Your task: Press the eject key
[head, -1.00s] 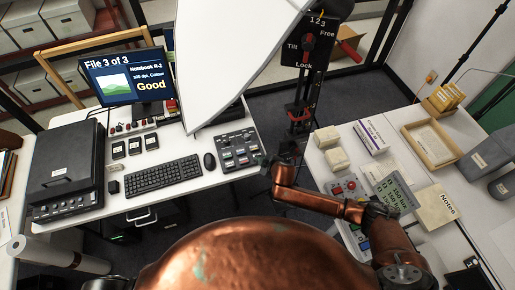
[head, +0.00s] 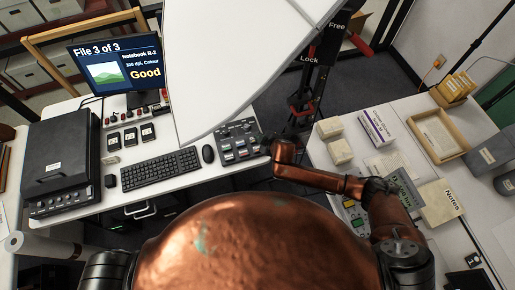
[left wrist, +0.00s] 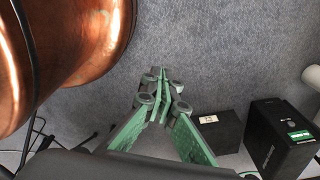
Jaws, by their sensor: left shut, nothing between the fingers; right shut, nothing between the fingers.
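The key labels are too small to read, so I cannot tell which one is the eject key. My right gripper (head: 266,143) is shut and empty at the panel's right edge. Its fingertips are small and dark there, and I cannot tell whether they touch the panel. In the left wrist view my left gripper (left wrist: 163,76) is shut and empty, above grey carpet and away from the desk.
A keyboard (head: 160,169), a mouse (head: 208,153) and a monitor (head: 118,70) reading "File 3 of 3" and "Good" are on the desk. A large white panel (head: 235,60) hangs over the desk's back. The right table holds boxes and a wooden tray (head: 438,135). A dark box (left wrist: 280,135) stands on the floor.

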